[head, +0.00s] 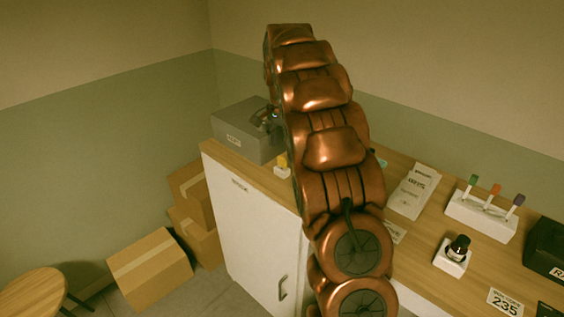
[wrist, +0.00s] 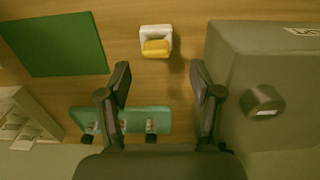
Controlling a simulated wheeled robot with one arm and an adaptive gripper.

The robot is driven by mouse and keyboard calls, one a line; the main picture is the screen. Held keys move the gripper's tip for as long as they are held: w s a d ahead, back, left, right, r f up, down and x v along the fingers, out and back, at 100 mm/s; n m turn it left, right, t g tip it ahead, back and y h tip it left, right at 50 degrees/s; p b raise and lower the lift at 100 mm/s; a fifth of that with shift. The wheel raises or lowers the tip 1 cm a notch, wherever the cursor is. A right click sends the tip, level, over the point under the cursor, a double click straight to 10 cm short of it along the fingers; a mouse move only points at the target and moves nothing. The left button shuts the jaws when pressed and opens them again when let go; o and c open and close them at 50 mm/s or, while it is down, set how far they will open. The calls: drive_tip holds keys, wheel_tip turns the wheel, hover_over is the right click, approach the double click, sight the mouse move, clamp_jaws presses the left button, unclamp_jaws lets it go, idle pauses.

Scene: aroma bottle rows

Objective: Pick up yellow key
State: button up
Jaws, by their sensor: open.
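The yellow key (wrist: 156,48) sits in a small white holder (wrist: 156,32) on the wooden top, at the upper middle of the wrist view. In the head view the yellow key (head: 282,159) shows just left of my arm, near the grey box. My gripper (wrist: 161,78) is open and empty, its two dark fingers spread to either side of the key's line. The key lies beyond the fingertips, roughly centred between them, and not touching them.
A grey box (wrist: 265,65) with a dark knob stands close to the right finger. A green panel (wrist: 55,44) lies at left; a teal strip (wrist: 135,120) with small items shows between the fingers. A white rack (head: 480,215) and a black-capped bottle (head: 458,247) stand on the counter at right.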

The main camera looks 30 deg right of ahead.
sight(282, 157)
drive_tip(key=shift+s+a+f+p, duration=0.15)
drive_tip(key=shift+f+p, duration=0.2)
drive_tip(key=shift+f, duration=0.2)
drive_tip(key=shift+s+d+f+p, duration=0.15)
drive_tip(key=shift+f+p, duration=0.2)
drive_tip(key=shift+f, duration=0.2)
drive_tip(key=shift+a+f+p, duration=0.15)
drive_tip(key=shift+f+p, duration=0.25)
drive_tip(key=shift+f, duration=1.1)
drive_tip(key=c, duration=1)
